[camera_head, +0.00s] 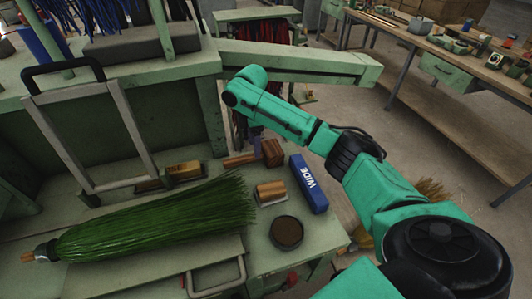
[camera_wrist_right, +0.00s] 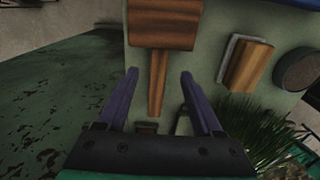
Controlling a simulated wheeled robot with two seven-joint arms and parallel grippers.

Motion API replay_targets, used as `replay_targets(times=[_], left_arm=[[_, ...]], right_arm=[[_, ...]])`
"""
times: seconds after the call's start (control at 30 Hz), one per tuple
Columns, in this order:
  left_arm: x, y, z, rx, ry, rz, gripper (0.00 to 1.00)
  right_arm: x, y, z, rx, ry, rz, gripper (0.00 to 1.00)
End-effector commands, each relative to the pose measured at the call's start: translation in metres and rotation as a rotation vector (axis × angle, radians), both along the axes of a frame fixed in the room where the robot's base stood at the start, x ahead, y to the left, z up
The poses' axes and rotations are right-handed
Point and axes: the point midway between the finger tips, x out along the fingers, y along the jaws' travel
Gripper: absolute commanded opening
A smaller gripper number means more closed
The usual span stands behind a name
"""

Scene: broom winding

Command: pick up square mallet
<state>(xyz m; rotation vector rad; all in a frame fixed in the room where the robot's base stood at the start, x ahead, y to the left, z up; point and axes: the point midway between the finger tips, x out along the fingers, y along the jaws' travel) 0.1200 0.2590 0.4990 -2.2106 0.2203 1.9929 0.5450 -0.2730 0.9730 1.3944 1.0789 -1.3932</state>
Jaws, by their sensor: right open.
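The square mallet, with a brown block head (camera_head: 273,153) and a wooden handle pointing left, lies on the green workbench. It also shows in the right wrist view (camera_wrist_right: 164,24), head at the top and handle running down. My right gripper (camera_wrist_right: 159,74) is open, its two purple fingers on either side of the handle in that view. The handle does not appear gripped; the exact height gap is hard to tell. In the head view the right gripper is mostly hidden behind my arm, with a bit of purple finger beside the mallet. My left gripper is not in view.
A wood block with a metal edge (camera_head: 270,193), a blue box marked WIDE (camera_head: 308,184) and a round dark dish (camera_head: 286,232) lie near the mallet. A bundle of green bristles (camera_head: 150,220) fills the bench's left. A grey frame (camera_head: 90,130) stands behind.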

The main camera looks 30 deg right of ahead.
Motion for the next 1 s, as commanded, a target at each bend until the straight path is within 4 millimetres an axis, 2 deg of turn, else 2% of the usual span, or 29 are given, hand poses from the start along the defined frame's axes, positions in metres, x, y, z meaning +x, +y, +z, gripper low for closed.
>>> replay_targets(times=[0.2,0.3,0.53,0.57,0.7,0.73,1.0], left_arm=[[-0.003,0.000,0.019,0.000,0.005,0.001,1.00],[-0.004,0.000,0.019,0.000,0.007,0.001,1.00],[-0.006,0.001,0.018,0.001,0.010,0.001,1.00],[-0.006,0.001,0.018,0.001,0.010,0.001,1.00],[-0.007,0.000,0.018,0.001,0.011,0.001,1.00],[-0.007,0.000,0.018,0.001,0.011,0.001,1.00],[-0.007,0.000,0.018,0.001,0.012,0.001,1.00]], right_arm=[[0.000,0.000,-0.032,-0.002,0.005,-0.001,0.68],[0.001,0.001,-0.050,-0.002,0.001,0.001,0.68],[0.001,0.001,-0.057,-0.001,-0.001,0.001,0.68],[0.001,0.001,-0.057,-0.001,-0.001,0.001,0.60],[0.001,0.001,-0.056,-0.001,-0.001,0.001,0.06],[0.001,0.001,-0.056,-0.001,-0.001,0.001,0.00],[0.001,0.000,-0.056,-0.001,-0.001,0.001,0.00]])
